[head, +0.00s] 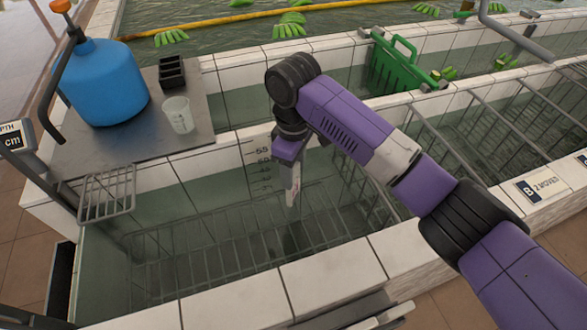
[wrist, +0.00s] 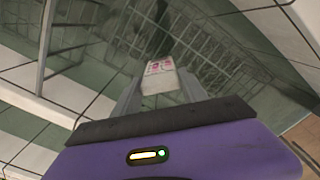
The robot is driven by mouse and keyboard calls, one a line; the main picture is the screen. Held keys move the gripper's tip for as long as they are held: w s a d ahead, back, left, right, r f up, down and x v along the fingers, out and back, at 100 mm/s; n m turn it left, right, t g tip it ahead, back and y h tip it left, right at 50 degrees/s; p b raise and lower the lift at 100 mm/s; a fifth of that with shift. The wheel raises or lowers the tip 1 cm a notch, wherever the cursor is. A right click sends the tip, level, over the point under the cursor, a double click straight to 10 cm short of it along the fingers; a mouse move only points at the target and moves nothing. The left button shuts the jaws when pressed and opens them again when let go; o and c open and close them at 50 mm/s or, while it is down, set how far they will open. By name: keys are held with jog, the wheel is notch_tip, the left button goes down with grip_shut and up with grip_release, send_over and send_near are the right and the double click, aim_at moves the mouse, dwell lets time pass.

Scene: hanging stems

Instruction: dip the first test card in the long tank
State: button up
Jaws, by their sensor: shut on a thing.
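My gripper (head: 291,188) points down over the near tiled tank, close to its far wall. In the wrist view my gripper (wrist: 160,92) is shut on a small white card (wrist: 160,70) with pink marks, held between the two fingertips. The near tank (head: 330,262) holds greenish water with a wire rack (head: 225,258) under the surface. A depth scale (head: 262,172) is marked on its far wall. I cannot tell whether the card's lower edge touches the water. In the head view the card is hard to separate from the fingers.
A blue jug (head: 103,85), a black holder (head: 172,73) and a clear beaker (head: 179,114) stand on a grey shelf at left. A wire basket (head: 107,192) hangs at the near tank's left. Green bananas float behind.

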notch_tip(320, 180, up, 8)
jog(key=p, duration=0.6)
jog(key=shift+p, duration=0.3)
notch_tip(320, 180, up, 2)
jog(key=shift+r+p, duration=0.2)
jog(key=shift+p, duration=0.5)
notch_tip(320, 180, up, 8)
dwell(0.9)
